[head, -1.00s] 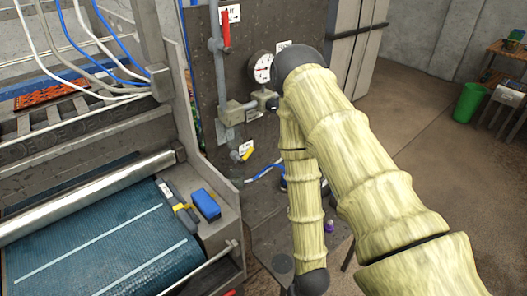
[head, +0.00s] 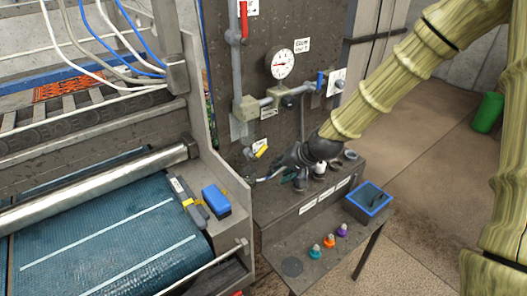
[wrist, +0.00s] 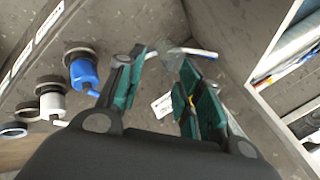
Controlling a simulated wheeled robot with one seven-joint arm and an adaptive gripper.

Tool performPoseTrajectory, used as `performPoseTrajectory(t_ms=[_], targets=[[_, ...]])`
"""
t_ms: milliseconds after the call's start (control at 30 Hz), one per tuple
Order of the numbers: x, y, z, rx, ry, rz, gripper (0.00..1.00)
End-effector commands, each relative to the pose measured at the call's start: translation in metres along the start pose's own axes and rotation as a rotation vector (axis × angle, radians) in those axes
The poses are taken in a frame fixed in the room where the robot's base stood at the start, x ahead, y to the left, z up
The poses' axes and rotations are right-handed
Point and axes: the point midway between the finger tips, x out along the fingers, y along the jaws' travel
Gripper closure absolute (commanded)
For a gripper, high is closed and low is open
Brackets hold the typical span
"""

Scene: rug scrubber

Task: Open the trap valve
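Several valves show on the dark panel in the head view: a red lever (head: 244,20) at the top, a yellow lever (head: 261,151) low down and a blue lever (head: 320,81) at the right. Their labels are too small to read, so I cannot tell which is the trap valve. My gripper (head: 272,177) is low in front of the panel, below the yellow lever. In the wrist view my gripper (wrist: 163,62) is open, its green-padded fingers apart. A clear, glassy fitting (wrist: 174,56) with a pale handle (wrist: 201,53) lies just beyond the fingertips. I cannot tell whether they touch.
A pressure gauge (head: 281,64) is above on the panel.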

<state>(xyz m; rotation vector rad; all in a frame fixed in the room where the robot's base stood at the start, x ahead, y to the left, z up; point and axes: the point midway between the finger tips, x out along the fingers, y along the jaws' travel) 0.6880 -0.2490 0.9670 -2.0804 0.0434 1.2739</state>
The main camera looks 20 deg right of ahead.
Motion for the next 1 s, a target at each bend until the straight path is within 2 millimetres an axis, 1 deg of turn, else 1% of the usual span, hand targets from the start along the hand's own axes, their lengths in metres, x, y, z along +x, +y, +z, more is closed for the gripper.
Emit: performPoseTrajectory(t_ms=[33,100,200,300,400,567,1000], targets=[[-0.011,-0.012,-0.016,0.013,0.019,-0.029,0.64],[-0.026,-0.025,-0.032,0.028,0.033,-0.057,0.64],[-0.043,-0.039,-0.048,0.046,0.048,-0.089,0.64],[-0.054,-0.048,-0.059,0.055,0.057,-0.109,0.64],[-0.061,-0.052,-0.064,0.061,0.062,-0.119,0.64],[-0.057,-0.054,-0.066,0.063,0.061,-0.120,0.64],[-0.017,-0.058,-0.068,0.062,0.060,-0.119,0.64]])
